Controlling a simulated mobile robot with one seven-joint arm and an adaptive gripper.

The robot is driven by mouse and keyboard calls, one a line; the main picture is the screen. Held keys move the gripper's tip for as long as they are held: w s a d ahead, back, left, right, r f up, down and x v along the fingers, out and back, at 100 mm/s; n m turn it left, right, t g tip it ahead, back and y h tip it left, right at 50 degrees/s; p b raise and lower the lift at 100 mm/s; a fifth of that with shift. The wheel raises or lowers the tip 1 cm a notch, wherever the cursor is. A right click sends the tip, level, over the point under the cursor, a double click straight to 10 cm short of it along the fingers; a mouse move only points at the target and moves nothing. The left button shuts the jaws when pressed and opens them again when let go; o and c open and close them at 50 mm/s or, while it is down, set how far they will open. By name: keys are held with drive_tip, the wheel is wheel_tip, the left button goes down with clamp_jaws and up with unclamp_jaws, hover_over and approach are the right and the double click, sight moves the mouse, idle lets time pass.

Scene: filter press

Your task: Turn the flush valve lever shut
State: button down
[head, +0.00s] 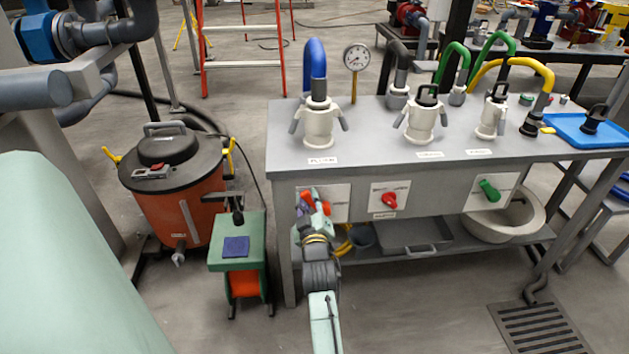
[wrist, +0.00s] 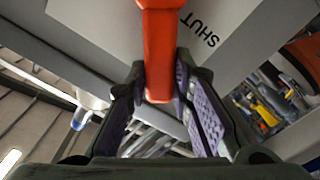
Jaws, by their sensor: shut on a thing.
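The flush valve lever is the orange handle (head: 307,196) on the left white plate of the bench front, below the blue hose. In the wrist view the orange lever (wrist: 158,45) comes down from the top edge between my fingers. My gripper (wrist: 160,82) has its purple-padded fingers on either side of the lever and is shut on it. In the head view my gripper (head: 312,206) covers much of the lever and its plate. The word SHUT (wrist: 199,29) is printed on the plate to the right of the lever. The lever's pivot is out of the wrist view.
A red lever (head: 389,201) and a green lever (head: 489,190) sit on plates to the right. A green stand (head: 237,258) and an orange tank (head: 180,205) stand left of my arm. A lower shelf (head: 460,250) holds a tray and a basin.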

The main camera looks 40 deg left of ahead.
drive_tip(key=shift+s+a+f+n, duration=0.3)
drive_tip(key=shift+f+n, duration=0.1)
drive_tip(key=shift+n, duration=0.5)
drive_tip(key=c, duration=1.4)
unclamp_jaws()
drive_tip(key=v, duration=1.2)
drive_tip(key=shift+s, duration=0.1)
